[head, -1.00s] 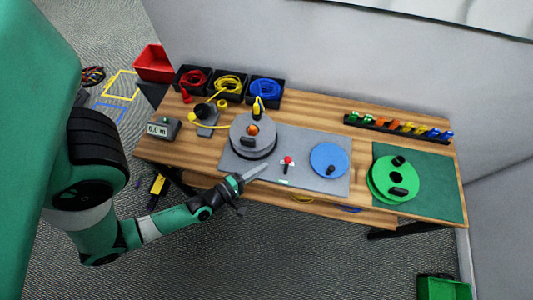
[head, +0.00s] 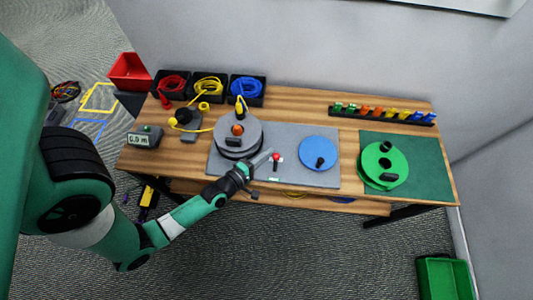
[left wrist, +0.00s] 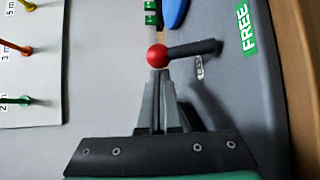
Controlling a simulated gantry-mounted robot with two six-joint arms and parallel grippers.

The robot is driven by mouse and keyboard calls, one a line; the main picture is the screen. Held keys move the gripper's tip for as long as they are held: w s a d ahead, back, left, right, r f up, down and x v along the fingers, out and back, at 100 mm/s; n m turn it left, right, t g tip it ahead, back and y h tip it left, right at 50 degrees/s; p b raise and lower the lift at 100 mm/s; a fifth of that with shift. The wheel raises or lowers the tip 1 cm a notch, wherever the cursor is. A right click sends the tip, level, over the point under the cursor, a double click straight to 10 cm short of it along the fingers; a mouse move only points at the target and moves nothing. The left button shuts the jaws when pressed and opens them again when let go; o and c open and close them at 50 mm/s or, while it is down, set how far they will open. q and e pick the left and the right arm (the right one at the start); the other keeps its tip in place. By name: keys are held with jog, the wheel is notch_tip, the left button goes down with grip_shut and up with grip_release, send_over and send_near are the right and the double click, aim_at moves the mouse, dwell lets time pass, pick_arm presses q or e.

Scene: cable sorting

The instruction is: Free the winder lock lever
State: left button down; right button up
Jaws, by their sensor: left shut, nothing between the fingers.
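The lock lever has a red knob (head: 276,156) and stands on the grey mat between the grey winder reel (head: 252,136) and the blue disc (head: 318,150). In the left wrist view the red knob (left wrist: 157,56) is at the end of a black shaft (left wrist: 193,48) that runs to the right. A green FREE label (left wrist: 248,30) lies beyond the shaft. My left gripper (head: 269,155) is shut and empty, its tips right at the knob; I cannot tell whether they touch it. The right gripper is not in view.
A green reel (head: 385,165) sits on a green mat to the right. Black bins of red, yellow and blue cable (head: 247,88) line the back left. A rack of coloured clips (head: 385,114) stands at the back right. A meter (head: 145,137) sits at the left.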

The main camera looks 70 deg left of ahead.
pick_arm(q)
jog(key=shift+s+d+b, duration=0.1)
jog(key=shift+d+b, duration=0.1)
jog(key=shift+b, duration=0.35)
jog(key=shift+t, duration=0.3)
